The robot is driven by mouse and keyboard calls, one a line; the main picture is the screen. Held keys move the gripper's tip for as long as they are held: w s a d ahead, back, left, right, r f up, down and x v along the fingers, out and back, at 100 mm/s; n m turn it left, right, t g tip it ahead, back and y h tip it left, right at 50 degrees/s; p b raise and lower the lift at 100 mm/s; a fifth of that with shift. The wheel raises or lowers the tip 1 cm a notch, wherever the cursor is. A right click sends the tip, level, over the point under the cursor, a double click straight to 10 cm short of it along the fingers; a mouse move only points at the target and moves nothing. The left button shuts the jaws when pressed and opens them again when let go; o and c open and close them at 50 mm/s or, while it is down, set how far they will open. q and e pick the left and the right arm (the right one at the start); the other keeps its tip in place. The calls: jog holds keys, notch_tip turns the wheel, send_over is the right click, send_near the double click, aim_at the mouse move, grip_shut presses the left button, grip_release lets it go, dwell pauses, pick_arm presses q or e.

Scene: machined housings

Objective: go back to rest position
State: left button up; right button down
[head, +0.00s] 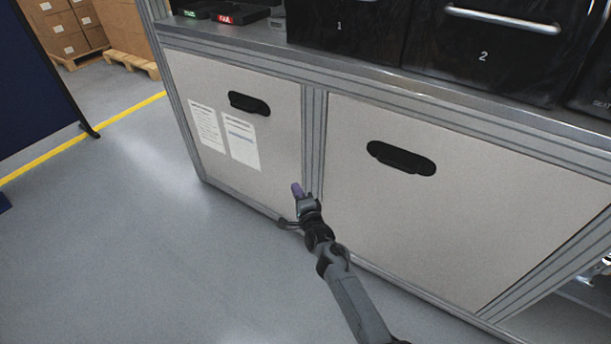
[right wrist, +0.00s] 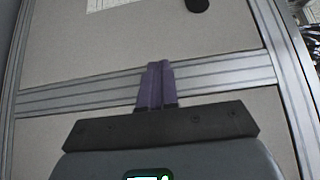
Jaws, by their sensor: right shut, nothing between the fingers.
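My right gripper (head: 297,190) is in front of the workbench cabinet in the head view, near the upright metal post between the two grey panels. Its purple fingers (right wrist: 156,86) show in the right wrist view, pressed together with nothing between them. The right arm comes in from the bottom of the head view. My left gripper is not in view.
The workbench cabinet has a left panel (head: 270,150) with two papers and a right panel (head: 400,220). Black numbered boxes (head: 345,30) and trays (head: 235,14) stand on top. Grey floor (head: 120,250) is clear at left. Cardboard boxes (head: 65,25) stand far back.

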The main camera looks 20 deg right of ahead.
jog(key=s+d+r+n+g+p, duration=0.1)
jog(key=s+d+n+g+p, duration=0.2)
jog(key=s, duration=0.4)
jog(key=s+d+n+g+p, duration=0.1)
jog(key=s+n+p, duration=0.2)
jog(key=s+p, duration=0.3)
jog(key=s+d+r+n+g+p, duration=0.1)
jog(key=s+d+n+g+p, duration=0.15)
jog(key=s, duration=0.55)
jog(key=s+a+r+n+g+p, duration=0.1)
jog(key=s+r+n+g+p, duration=0.3)
jog(key=s, duration=0.6)
jog(key=s+r+n+g+p, duration=0.1)
jog(key=s+r+n+p, duration=0.15)
jog(key=s+r, duration=0.5)
jog(key=s+a+r+n+g+p, duration=0.1)
jog(key=s+r+n+g+p, duration=0.25)
jog(key=s, duration=0.75)
notch_tip(320, 180, up, 38)
jog(key=s+p, duration=0.1)
jog(key=p, duration=3.6)
jog(key=shift+d+n+t+h, duration=0.2)
jog(key=shift+n+t+h, duration=0.1)
jog(key=shift+n+h, duration=0.15)
jog(key=shift+s, duration=0.1)
